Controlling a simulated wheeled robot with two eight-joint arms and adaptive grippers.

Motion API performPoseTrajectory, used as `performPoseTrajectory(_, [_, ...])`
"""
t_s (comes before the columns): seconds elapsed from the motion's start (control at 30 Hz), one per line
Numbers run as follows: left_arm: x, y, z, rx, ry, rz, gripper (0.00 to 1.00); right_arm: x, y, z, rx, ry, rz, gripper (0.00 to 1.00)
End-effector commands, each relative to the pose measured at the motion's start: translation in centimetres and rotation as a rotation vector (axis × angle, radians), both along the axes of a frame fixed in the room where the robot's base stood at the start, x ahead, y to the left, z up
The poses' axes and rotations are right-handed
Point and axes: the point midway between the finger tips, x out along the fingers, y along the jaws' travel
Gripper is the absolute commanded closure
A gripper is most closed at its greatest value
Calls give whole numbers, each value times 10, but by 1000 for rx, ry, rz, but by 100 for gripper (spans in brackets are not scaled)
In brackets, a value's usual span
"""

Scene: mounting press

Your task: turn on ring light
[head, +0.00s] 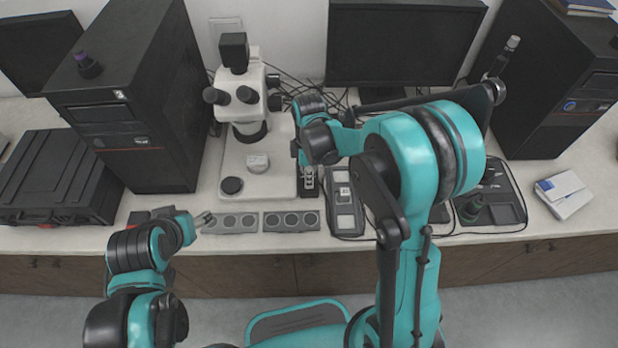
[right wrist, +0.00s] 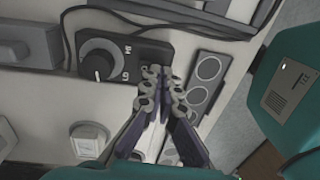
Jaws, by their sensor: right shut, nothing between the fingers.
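The microscope (head: 240,90) stands on a pale base left of centre, with a dark ring (head: 250,130) under its head. A black control box (right wrist: 150,52) with a round grey-and-black dial (right wrist: 97,65) and printed marks shows in the right wrist view. In the head view the dial is hidden behind my right arm. My right gripper (head: 309,184) is shut and empty; in the right wrist view its fingertips (right wrist: 160,88) are beside the box's lower right corner, clear of the dial. Contact with the box cannot be judged. My left gripper (head: 205,218) is low near the bench front, its opening unclear.
Two grey trays with round wells (head: 292,221) lie at the bench's front edge. A grey device (head: 344,212) with a cable lies right of my right gripper. Black computer towers (head: 140,120) flank the microscope and monitor (head: 400,40). A black case (head: 60,180) is far left.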

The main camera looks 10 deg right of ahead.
Motion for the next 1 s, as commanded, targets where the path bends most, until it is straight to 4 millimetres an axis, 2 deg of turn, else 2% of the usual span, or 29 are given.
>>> performPoseTrajectory(0.2, [0, 0, -6, 0, 0, 0, 44, -4, 1, -8, -13, -64, 0, 100])
performPoseTrajectory(0.47, [0, 0, -4, 0, 0, 0, 44, -2, 0, -6, -13, -63, -1, 100])
performPoseTrajectory(1.0, [0, 0, -4, 0, 0, 0, 44, 13, -3, -3, -12, -63, 0, 100])
